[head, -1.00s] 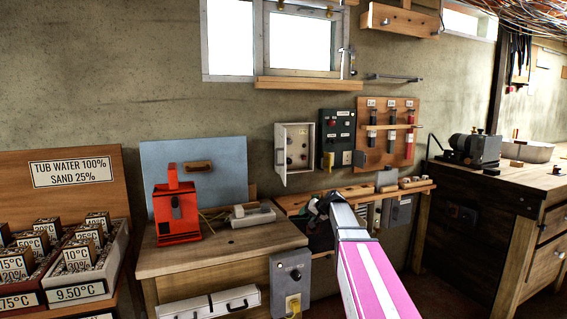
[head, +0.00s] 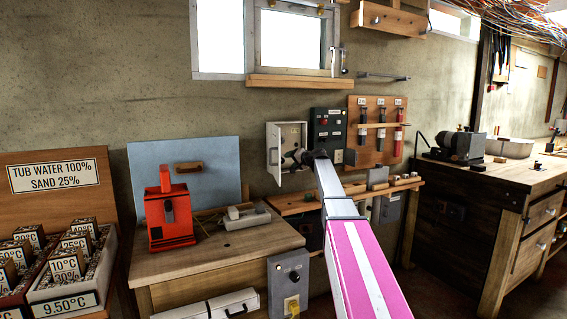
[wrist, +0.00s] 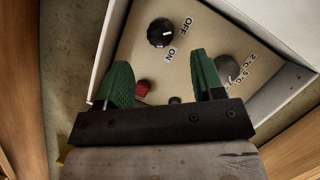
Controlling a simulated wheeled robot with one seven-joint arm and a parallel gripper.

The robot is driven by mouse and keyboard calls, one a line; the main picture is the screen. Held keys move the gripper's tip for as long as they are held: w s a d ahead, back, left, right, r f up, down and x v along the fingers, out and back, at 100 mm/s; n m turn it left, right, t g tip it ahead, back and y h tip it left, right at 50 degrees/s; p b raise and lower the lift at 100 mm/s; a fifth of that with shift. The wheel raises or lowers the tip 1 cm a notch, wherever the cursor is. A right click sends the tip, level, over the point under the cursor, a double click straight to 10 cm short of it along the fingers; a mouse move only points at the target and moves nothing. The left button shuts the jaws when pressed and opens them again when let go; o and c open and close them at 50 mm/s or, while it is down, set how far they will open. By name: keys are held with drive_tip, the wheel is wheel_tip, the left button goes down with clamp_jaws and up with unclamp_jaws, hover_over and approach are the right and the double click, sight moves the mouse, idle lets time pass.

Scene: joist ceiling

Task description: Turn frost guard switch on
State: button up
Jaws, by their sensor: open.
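The white wall box (head: 291,132) stands open, its door swung out to the left. In the wrist view its panel (wrist: 195,45) carries a round black knob (wrist: 160,32) beside the words OFF and ON. I cannot make out for certain which word the knob points to, and no frost guard label is readable. A grey dial (wrist: 229,68) with °C marks is on the right. A red button (wrist: 142,88) shows between my fingers. My gripper (wrist: 163,77), green-tipped, is open and empty in front of the panel. In the head view my gripper (head: 302,156) covers the box's lower part.
A dark control box (head: 328,128) is mounted just right of the white box. Test tubes hang on a wooden rack (head: 378,155) farther right. Below is a narrow shelf (head: 290,204). A red device (head: 169,216) stands on the workbench (head: 235,240) at left.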

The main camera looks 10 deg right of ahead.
sight(283, 161)
drive_tip(key=x, duration=0.6)
drive_tip(key=c, duration=0.9)
